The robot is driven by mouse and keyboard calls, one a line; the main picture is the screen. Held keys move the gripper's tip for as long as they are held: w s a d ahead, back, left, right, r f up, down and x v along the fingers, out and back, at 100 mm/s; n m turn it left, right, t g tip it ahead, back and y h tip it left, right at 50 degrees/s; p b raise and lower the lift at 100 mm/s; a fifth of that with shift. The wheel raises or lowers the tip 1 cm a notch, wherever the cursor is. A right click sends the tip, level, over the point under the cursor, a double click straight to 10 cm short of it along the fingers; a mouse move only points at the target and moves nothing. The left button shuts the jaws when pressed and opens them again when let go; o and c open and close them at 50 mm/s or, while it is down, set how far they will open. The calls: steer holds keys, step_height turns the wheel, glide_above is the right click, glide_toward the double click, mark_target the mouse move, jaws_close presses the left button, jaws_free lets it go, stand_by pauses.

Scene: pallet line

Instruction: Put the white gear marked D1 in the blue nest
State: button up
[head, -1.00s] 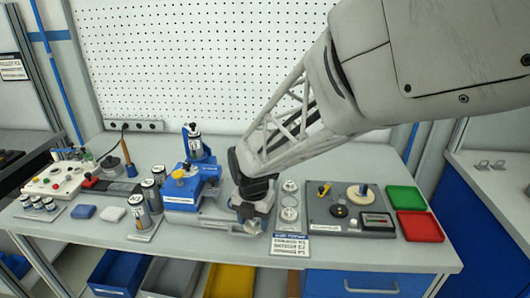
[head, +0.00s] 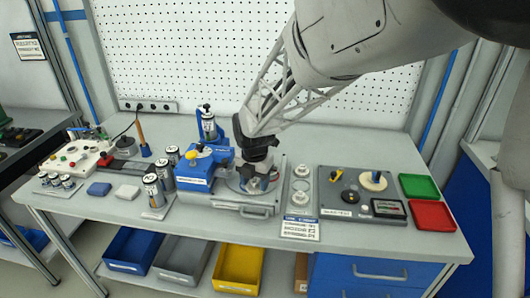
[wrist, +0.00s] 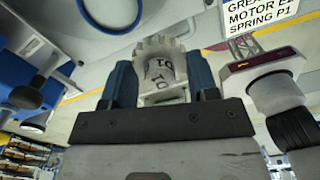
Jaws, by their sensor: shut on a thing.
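My gripper (wrist: 163,85) is shut on a white toothed gear (wrist: 158,47) with dark marking on its hub, which reads upside down and looks like D1. In the head view my gripper (head: 258,180) is over the grey plate of the blue fixture, and the gear is too small to make out there. A blue ring (wrist: 138,18), which looks like the blue nest, lies on the grey plate at the upper left of the wrist view. In the head view part of a blue ring (head: 233,186) shows beside and under my gripper. The gear is apart from the ring in the wrist view.
The blue fixture (head: 196,170) with a yellow knob stands close left of my gripper. A strip with pale round seats (head: 301,184) and a printed label (head: 300,228) lie to the right. Beyond are a dark grey board (head: 335,203), a green tray (head: 418,186) and a red tray (head: 432,215).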

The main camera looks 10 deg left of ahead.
steer(key=shift+w+a+f, duration=0.1)
steer(key=shift+w+a, duration=0.4)
steer(key=shift+w, duration=0.45)
steer(key=shift+w+a+f, duration=0.1)
steer(key=shift+w+a, duration=0.4)
steer(key=shift+w, duration=0.4)
steer(key=shift+w+a+f, duration=0.1)
steer(key=shift+w+a, duration=0.4)
steer(key=shift+w, duration=0.45)
steer(key=shift+f, duration=0.15)
steer(key=shift+f, duration=1.6)
steer(key=shift+f, duration=0.45)
